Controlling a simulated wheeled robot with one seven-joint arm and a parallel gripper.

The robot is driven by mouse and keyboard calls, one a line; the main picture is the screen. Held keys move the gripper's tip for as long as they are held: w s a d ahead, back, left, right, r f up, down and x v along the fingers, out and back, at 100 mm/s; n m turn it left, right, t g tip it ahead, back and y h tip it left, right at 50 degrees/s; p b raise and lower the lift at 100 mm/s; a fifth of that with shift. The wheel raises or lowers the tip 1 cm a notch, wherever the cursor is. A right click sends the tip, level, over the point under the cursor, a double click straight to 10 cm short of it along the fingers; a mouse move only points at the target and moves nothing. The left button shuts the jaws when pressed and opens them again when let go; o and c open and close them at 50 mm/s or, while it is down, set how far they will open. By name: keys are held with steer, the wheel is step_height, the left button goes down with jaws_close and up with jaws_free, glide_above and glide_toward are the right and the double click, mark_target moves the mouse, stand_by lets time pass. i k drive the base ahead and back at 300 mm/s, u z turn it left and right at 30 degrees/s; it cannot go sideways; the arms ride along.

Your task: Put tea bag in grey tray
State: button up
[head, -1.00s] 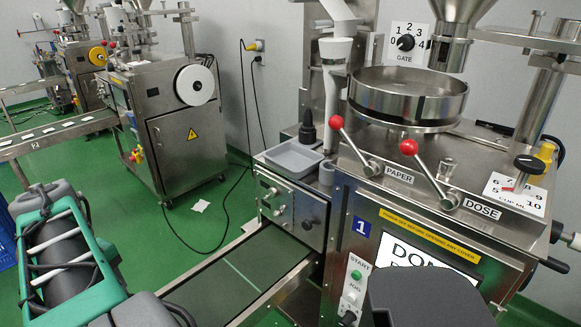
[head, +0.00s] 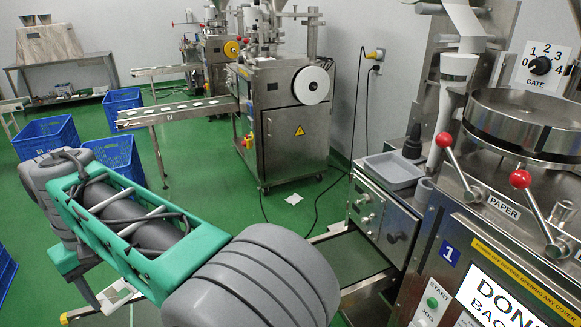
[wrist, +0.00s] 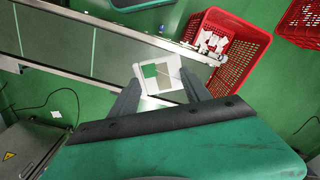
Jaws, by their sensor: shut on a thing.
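A white tea bag (wrist: 164,72) with a green square shows in the wrist view. My gripper (wrist: 161,84) is shut on it, with one grey finger at each side. The grey tray (head: 394,172) sits on the near machine, to the right of my arm in the head view. It looks empty. My arm hides most of my gripper in the head view.
The near machine's belt (head: 352,262) runs below the tray; it also shows in the wrist view (wrist: 90,45). A red crate (wrist: 238,48) holds white packets. Blue crates (head: 112,152) and another packing machine (head: 285,115) stand behind. A white packet (head: 293,199) lies on the floor.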

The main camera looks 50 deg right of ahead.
mark_target(391, 173)
steer(key=z, duration=1.2)
steer(key=i, duration=0.45)
steer(key=u, duration=0.05)
